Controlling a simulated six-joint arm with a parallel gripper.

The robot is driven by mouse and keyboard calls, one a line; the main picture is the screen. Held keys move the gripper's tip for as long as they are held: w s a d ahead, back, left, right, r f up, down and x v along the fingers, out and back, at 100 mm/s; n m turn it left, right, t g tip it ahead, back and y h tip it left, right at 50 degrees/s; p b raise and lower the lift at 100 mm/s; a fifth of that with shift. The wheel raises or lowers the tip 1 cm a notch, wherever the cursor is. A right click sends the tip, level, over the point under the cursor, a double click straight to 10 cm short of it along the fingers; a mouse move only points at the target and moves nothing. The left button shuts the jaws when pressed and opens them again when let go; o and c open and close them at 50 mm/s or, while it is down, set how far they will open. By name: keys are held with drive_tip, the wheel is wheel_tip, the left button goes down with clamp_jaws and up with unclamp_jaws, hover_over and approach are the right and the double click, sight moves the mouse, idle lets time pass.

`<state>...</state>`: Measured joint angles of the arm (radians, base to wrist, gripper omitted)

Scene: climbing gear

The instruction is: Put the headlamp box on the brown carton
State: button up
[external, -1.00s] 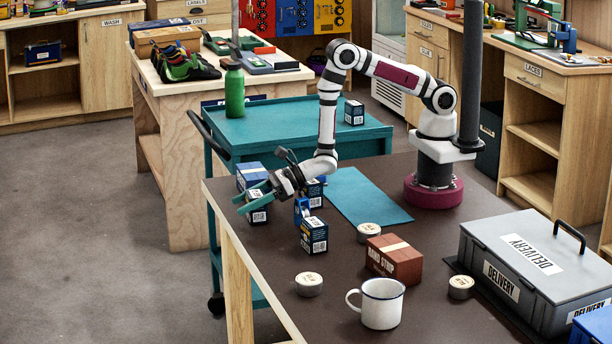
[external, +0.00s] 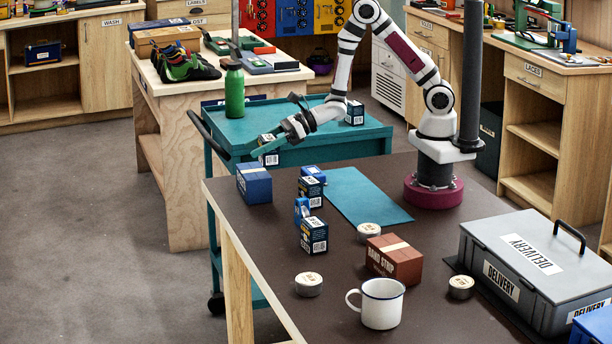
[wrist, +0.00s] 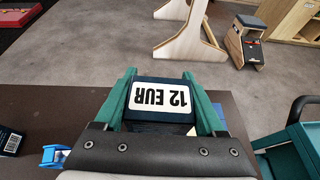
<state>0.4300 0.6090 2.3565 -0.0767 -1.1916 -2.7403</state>
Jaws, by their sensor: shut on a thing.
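My gripper (external: 262,145) is shut on a small dark blue box (external: 271,158) with a white label, held up in the air near the front of the teal trolley. In the wrist view the box (wrist: 160,95) sits between the two teal fingers, its "12 EUR" label upside down; whether it is the headlamp box I cannot read. A tan-brown carton (external: 167,38) lies on the wooden bench at back left, beyond the gripper. A red-brown box (external: 394,262) marked "BAND STRIP" stands on the dark table.
Similar dark boxes (external: 313,235) and a blue box (external: 254,184) stand on the dark table (external: 270,240). The teal trolley (external: 300,152) carries a green bottle (external: 234,90) and another small box (external: 354,112). Shoes (external: 187,63) lie beside the tan carton.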

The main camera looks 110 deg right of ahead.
drive_tip(key=s+a+r+n+g+y, duration=0.15)
drive_tip(key=a+n+y, duration=0.25)
drive_tip(key=a, duration=0.6)
drive_tip(key=a+r+n+g+y, duration=0.3)
drive_tip(key=a+n+y, duration=0.1)
drive_tip(key=a, duration=0.6)
drive_tip(key=s+a+r+n+g+y, duration=0.15)
drive_tip(key=a+n+y, duration=0.3)
drive_tip(key=a, duration=0.65)
drive_tip(key=s+a+n+g+y, duration=0.2)
drive_tip(key=s+a+n+g, duration=0.45)
drive_tip(key=s+a, duration=0.35)
drive_tip(key=shift+g, duration=0.45)
drive_tip(key=s+a+f, duration=0.1)
drive_tip(key=a+f, duration=0.1)
drive_tip(key=a, duration=0.1)
drive_tip(key=s+a+f, duration=0.1)
drive_tip(key=a, duration=0.2)
drive_tip(key=s+a+f, duration=0.1)
drive_tip(key=a+f, duration=0.1)
drive_tip(key=a, duration=0.1)
drive_tip(key=shift+s+a+f, duration=0.1)
drive_tip(key=shift+f, duration=0.2)
hover_over(400, 253)
wheel_tip(400, 253, down, 4)
drive_tip(key=shift+f, duration=0.1)
drive_tip(key=shift+f, duration=0.15)
drive_tip(key=o, duration=1.4)
drive_tip(key=shift+o, duration=0.2)
